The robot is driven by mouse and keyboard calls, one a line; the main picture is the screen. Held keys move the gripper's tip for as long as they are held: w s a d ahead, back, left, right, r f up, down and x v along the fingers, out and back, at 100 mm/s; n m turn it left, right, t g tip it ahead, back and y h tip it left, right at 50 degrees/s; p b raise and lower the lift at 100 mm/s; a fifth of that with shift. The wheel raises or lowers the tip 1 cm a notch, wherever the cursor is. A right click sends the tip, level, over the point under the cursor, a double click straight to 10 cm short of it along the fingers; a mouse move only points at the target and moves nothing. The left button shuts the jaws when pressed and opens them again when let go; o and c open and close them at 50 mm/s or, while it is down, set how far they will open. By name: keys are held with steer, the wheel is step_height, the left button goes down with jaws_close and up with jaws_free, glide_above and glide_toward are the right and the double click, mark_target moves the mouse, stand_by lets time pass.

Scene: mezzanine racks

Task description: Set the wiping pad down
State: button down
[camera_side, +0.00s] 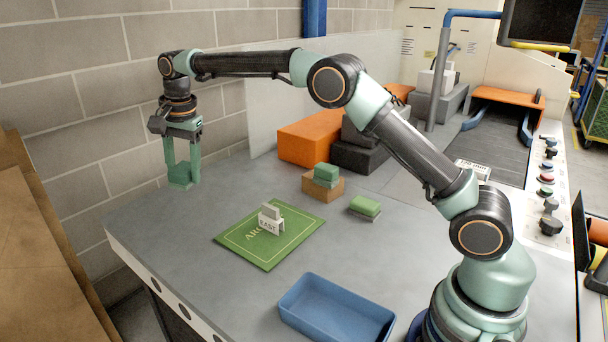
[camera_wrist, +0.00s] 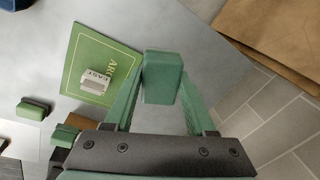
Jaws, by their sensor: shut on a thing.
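My gripper (camera_side: 182,172) points down at the end of my outstretched arm, by the table's wall-side edge. It is shut on a green block, which I take as the wiping pad (camera_wrist: 162,78), gripped between both fingertips in the wrist view. In the side view the pad (camera_side: 181,183) is at the lower end of the fingers, and I cannot tell whether it touches the table. A green mat (camera_side: 248,248) with lettering lies on the table, apart from the pad. On it stands a white holder (camera_side: 271,225) marked "EAST".
A green-topped pad (camera_side: 365,206) lies right of the mat. Another green block (camera_side: 326,171) sits on a brown block (camera_side: 321,188). A blue tray (camera_side: 337,309) is in front. Orange (camera_side: 308,137) and dark boxes stand behind. The brick wall is close to my gripper.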

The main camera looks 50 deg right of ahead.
steer(key=s+d+r+m, duration=0.1)
steer(key=s+d, duration=0.3)
steer(key=d, duration=0.6)
steer(key=s+d+r+m, duration=0.15)
steer(key=s+d, duration=0.25)
steer(key=d, duration=0.7)
steer(key=m+g, duration=0.1)
steer(key=m, duration=0.3)
glide_above(412, 242)
step_height(412, 242, down, 2)
steer(key=shift+h, duration=0.3)
steer(key=f, duration=1.6)
steer(key=shift+a, duration=0.2)
steer(key=shift+f, duration=2.2)
steer(key=shift+f, duration=0.1)
